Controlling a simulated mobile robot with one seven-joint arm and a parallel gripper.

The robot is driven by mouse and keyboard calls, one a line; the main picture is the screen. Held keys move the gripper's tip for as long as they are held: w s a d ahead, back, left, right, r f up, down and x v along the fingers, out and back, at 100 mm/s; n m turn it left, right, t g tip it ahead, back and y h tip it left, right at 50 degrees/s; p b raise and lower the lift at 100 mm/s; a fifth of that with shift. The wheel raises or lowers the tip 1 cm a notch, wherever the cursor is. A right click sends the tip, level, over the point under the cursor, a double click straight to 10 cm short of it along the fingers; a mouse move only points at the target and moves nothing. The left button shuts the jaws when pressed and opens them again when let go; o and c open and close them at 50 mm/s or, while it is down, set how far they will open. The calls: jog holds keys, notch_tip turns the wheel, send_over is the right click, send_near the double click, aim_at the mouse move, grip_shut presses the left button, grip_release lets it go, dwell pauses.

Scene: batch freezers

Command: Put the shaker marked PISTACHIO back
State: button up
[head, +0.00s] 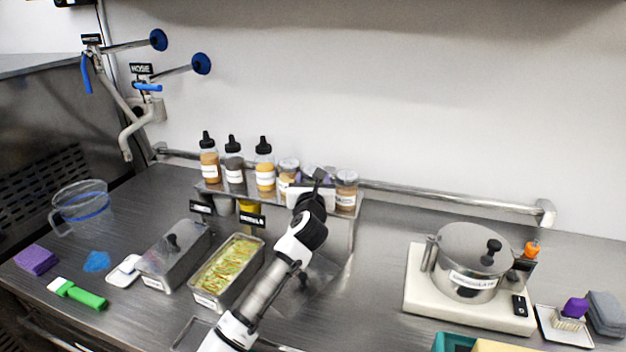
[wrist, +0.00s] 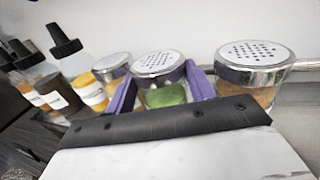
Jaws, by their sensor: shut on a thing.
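My gripper (head: 318,180) is over the raised steel shelf (head: 345,216) in the head view. In the wrist view its two purple fingers (wrist: 161,88) are shut on a shaker with a perforated metal lid and green contents (wrist: 157,64). The shaker's label is hidden, so the word PISTACHIO cannot be read. It looks upright, between a shaker on the left (head: 288,168) and a brownish shaker on the right (head: 346,190). The arm and gripper hide its base, so I cannot tell whether it touches the shelf.
Several black-capped squeeze bottles (head: 264,165) stand on the shelf's left part. A rail (head: 450,200) runs along the wall behind. In front are a lidded steel pan (head: 172,255) and an open pan (head: 228,270). A pot (head: 474,262) stands right, with clear counter between.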

jog(key=o, duration=1)
